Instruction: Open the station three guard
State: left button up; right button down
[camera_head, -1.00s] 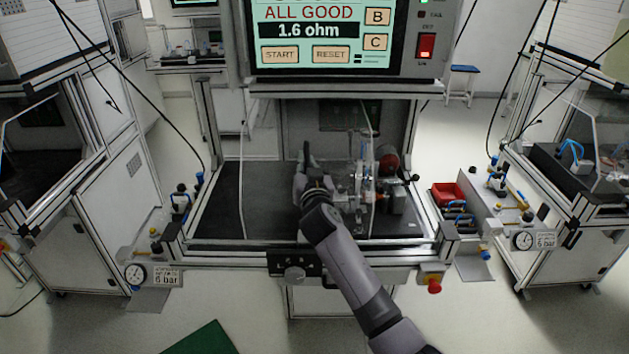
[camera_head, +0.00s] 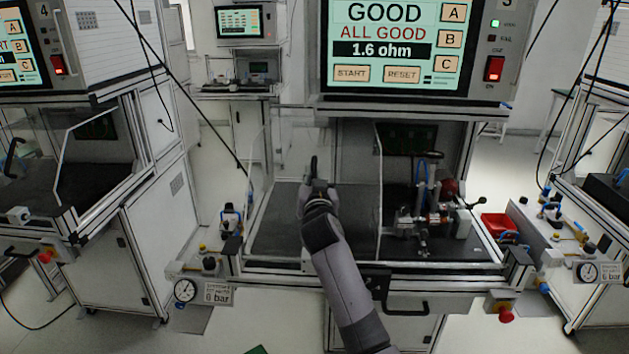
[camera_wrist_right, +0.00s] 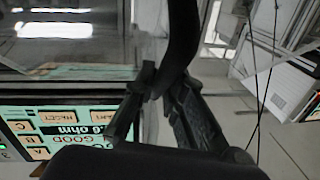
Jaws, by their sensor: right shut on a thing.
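The middle station's guard (camera_head: 352,170) is a clear panel in the head view. Its right edge stands just left of the test fixture (camera_head: 430,215), which now shows uncovered. The panel's left edge reaches about the left side of the station opening. My right gripper (camera_head: 315,188) is at the panel's front, shut on the dark guard handle (camera_head: 314,165). In the right wrist view the curved handle (camera_wrist_right: 180,40) passes between the dark fingers of the gripper (camera_wrist_right: 165,90). My left gripper is in no view.
The station's screen (camera_head: 390,40) hangs above the opening and reads GOOD. A red bin (camera_head: 497,223) and pneumatic parts stand at the right. A pressure gauge (camera_head: 186,290) is at the front left. Another station (camera_head: 100,170) stands at the left, with floor between.

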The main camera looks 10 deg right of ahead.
jog(key=c, duration=1.6)
grip_release()
jog(key=shift+d, duration=0.1)
jog(key=shift+c, duration=0.2)
jog(key=s+a, duration=0.1)
jog(key=s, duration=0.6)
jog(key=shift+s, duration=0.25)
